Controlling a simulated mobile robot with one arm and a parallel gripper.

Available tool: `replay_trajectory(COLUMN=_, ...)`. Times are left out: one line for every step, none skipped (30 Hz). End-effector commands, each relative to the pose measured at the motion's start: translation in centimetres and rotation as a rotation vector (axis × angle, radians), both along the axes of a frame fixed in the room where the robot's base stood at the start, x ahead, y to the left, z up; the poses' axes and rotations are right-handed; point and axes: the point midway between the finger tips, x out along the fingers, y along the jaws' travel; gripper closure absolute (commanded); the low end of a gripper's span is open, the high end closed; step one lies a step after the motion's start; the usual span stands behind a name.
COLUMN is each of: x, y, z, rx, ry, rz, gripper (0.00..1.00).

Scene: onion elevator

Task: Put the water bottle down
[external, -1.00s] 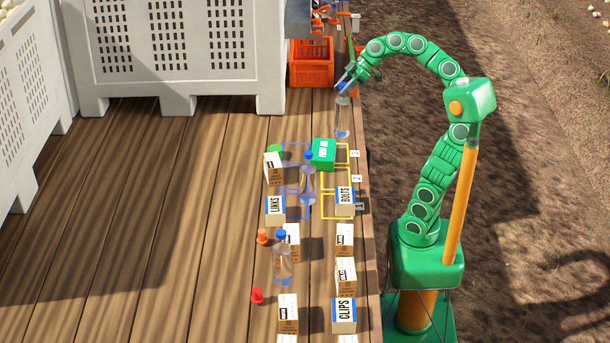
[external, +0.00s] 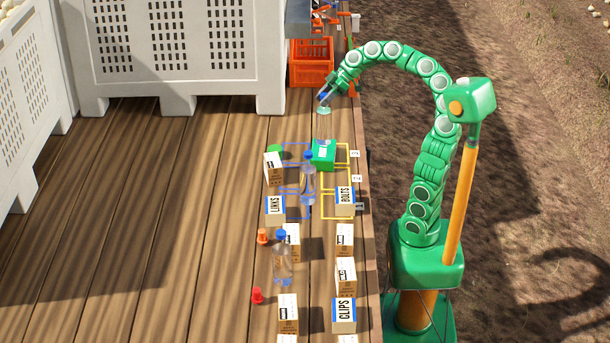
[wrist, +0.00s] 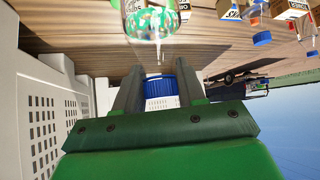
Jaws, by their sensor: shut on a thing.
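My gripper (external: 328,94) is shut on the blue cap of a clear water bottle (external: 323,109), above the deck at the upper middle of the external view. Only a short part of that bottle shows below the fingers, so I cannot tell whether it hangs clear or touches the deck.
Two other water bottles stand on the wooden deck, one by the blue outline (external: 308,184) and one nearer (external: 282,264). A green box (external: 323,153), a BOLTS box (external: 345,202) and several cartons line the edge. An orange crate (external: 312,74) stands behind. Bare planks lie left.

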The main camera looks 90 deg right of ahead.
Motion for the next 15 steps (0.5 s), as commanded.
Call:
replay_trajectory(x=0.0, y=-0.1, z=-0.5, rx=0.002, ry=0.001, rz=-0.002, gripper=1.0)
replay_trajectory(x=0.0, y=-0.1, z=-0.8, rx=0.001, ry=0.001, rz=-0.003, gripper=1.0)
replay_trajectory(x=-0.1, y=-0.1, z=-1.3, rx=0.001, ry=0.001, rz=-0.003, gripper=1.0)
replay_trajectory(x=-0.1, y=-0.1, z=-1.7, rx=0.001, ry=0.001, rz=-0.001, gripper=1.0)
replay_trajectory(x=-0.1, y=0.0, z=-2.0, rx=0.002, ry=0.001, rz=-0.001, gripper=1.0)
replay_trajectory(x=-0.1, y=0.0, z=-2.4, rx=0.002, ry=0.002, rz=-0.001, gripper=1.0)
replay_trajectory(x=-0.1, y=0.0, z=-2.7, rx=0.003, ry=0.002, rz=-0.001, gripper=1.0)
replay_trajectory(x=-0.1, y=0.0, z=-2.9, rx=0.002, ry=0.002, rz=0.0, gripper=1.0)
replay_trajectory(x=0.0, y=0.0, z=-3.0, rx=0.002, ry=0.001, rz=-0.001, gripper=1.0)
replay_trajectory(x=0.0, y=0.0, z=-3.0, rx=0.001, ry=0.001, rz=0.0, gripper=1.0)
replay_trajectory(x=0.0, y=0.0, z=-3.0, rx=0.001, ry=0.001, rz=0.0, gripper=1.0)
replay_trajectory(x=0.0, y=0.0, z=-3.0, rx=0.002, ry=0.0, rz=0.0, gripper=1.0)
replay_trajectory(x=0.0, y=0.0, z=-3.0, rx=0.001, ry=0.0, rz=-0.001, gripper=1.0)
replay_trajectory(x=0.0, y=0.0, z=-3.0, rx=0.001, ry=-0.001, rz=-0.001, gripper=1.0)
replay_trajectory(x=0.0, y=0.0, z=-3.0, rx=0.001, ry=0.0, rz=-0.001, gripper=1.0)
